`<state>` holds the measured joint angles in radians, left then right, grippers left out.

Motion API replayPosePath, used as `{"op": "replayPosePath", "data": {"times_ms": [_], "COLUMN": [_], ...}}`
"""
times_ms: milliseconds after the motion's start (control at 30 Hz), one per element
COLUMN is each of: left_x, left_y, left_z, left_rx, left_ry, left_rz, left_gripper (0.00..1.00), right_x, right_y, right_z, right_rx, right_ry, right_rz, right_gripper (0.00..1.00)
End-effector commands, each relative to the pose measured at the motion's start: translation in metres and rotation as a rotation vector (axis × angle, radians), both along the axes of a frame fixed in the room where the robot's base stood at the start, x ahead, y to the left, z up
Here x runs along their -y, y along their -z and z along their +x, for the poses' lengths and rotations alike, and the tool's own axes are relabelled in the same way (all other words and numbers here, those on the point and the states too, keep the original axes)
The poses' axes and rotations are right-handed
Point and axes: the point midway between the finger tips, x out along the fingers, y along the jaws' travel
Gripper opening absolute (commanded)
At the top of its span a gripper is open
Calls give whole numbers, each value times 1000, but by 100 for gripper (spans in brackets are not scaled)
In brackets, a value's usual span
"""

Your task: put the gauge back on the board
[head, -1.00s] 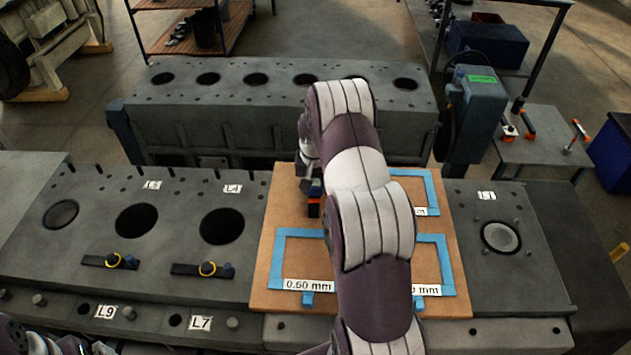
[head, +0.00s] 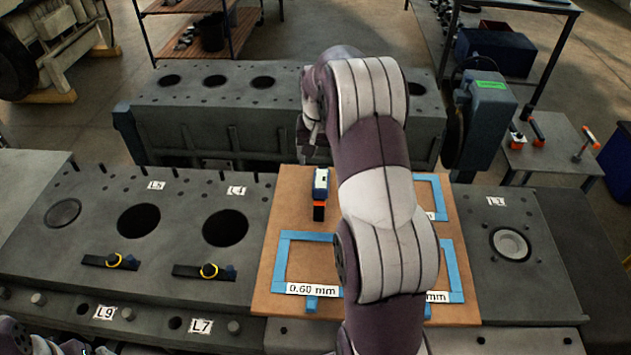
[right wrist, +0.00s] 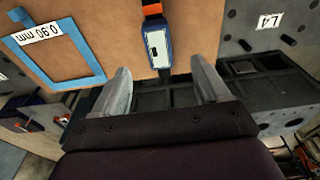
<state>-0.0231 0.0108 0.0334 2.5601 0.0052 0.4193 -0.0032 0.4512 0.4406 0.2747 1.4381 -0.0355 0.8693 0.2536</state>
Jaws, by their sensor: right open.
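The gauge (head: 320,188), blue with a pale face and an orange and black end, lies on the wooden board (head: 292,205) near its upper left, outside the blue outlines I can see. It also shows in the right wrist view (right wrist: 158,46), ahead of my fingertips and apart from them. My right gripper (right wrist: 165,80) is open and empty; in the head view it is just beyond the gauge, partly hidden by its own arm. The outline labelled 0.60 mm (head: 284,262) is empty. The right-hand outlines are partly hidden by my arm. My left gripper is out of view.
An engine block with large bores (head: 150,250) lies left of the board, with two dark tools with yellow rings (head: 116,261) on it. Another block (head: 230,110) stands behind. A small side table (head: 548,158) with orange-marked tools is at the right. Another outline, labelled 0.90 mm (right wrist: 90,45), looks empty.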

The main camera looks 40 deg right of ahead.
Motion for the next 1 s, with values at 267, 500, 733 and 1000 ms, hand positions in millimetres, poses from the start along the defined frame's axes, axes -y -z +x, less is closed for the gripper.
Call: {"op": "replayPosePath", "data": {"times_ms": [267,500,733,1000], "left_x": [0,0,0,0], "left_y": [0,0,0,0], "left_z": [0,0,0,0], "left_rx": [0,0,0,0], "left_ry": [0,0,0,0], "left_rz": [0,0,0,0], "left_gripper": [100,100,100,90], "right_x": [-148,-211,-215,-215], "right_y": [2,17,20,20], "right_z": [-78,-171,-183,-183], "right_rx": [1,1,-1,-3], "right_ry": [-410,-680,-708,-706], "right_rz": [5,2,2,2], "right_gripper": [75,75,75,65]}}
